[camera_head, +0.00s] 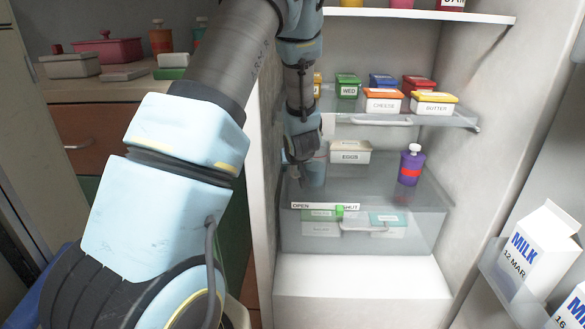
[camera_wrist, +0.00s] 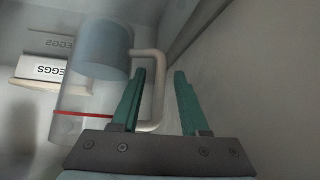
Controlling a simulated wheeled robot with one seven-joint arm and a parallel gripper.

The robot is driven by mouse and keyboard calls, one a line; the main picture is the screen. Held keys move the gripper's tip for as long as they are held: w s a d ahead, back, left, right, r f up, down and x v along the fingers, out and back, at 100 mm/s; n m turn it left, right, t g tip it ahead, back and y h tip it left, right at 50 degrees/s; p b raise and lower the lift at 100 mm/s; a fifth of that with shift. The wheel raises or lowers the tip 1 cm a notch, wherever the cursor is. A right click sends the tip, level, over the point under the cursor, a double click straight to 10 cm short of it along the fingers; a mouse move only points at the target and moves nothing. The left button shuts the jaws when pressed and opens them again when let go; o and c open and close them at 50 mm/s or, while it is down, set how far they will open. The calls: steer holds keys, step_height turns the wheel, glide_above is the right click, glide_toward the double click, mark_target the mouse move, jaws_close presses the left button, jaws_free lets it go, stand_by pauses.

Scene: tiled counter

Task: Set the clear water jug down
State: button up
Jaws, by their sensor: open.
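The clear water jug (camera_wrist: 103,50) is at the upper left of the wrist view, with bluish water, a pale handle (camera_wrist: 158,95) and a red line near one end. In the head view the jug (camera_head: 316,172) is partly hidden by my gripper (camera_head: 299,168) and seems to stand on the glass shelf above the clear drawer. My gripper (camera_wrist: 160,75) is open in the wrist view. The handle shows between its two green fingers, close to the left one; I cannot tell if they touch.
An EGGS box (camera_head: 350,152) stands just right of the jug, and a purple bottle (camera_head: 411,165) farther right. The OPEN/SHUT drawer (camera_head: 390,235) is below. A shelf above holds CHEESE (camera_head: 383,101) and BUTTER (camera_head: 434,104) boxes. Milk cartons (camera_head: 536,250) stand in the door at right.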

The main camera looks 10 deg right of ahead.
steer(key=p+v, duration=0.3)
steer(key=v, duration=0.9)
steer(key=shift+p, duration=0.3)
